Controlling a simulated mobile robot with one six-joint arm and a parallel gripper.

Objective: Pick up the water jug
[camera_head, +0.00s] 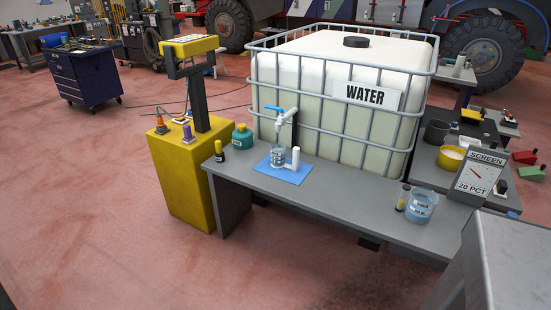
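A small clear jug (278,155) with a label stands upright on a blue mat (293,173) on the grey bench, under a white tap with a blue lever (283,112). A white upright piece (294,159) is close at its right; I cannot tell whether it is the jug's handle. A wider clear container (421,208) with bluish contents and a label stands at the bench's right end. I cannot tell for certain which of the two is the water jug. My gripper is not in view.
A caged white tank marked WATER (340,90) stands behind the bench (330,205). A green bottle (242,137), small dark bottles (219,151) and a screen dial (478,177) stand around. A yellow pedestal (178,180) is at left. The bench's middle and the red floor in front are clear.

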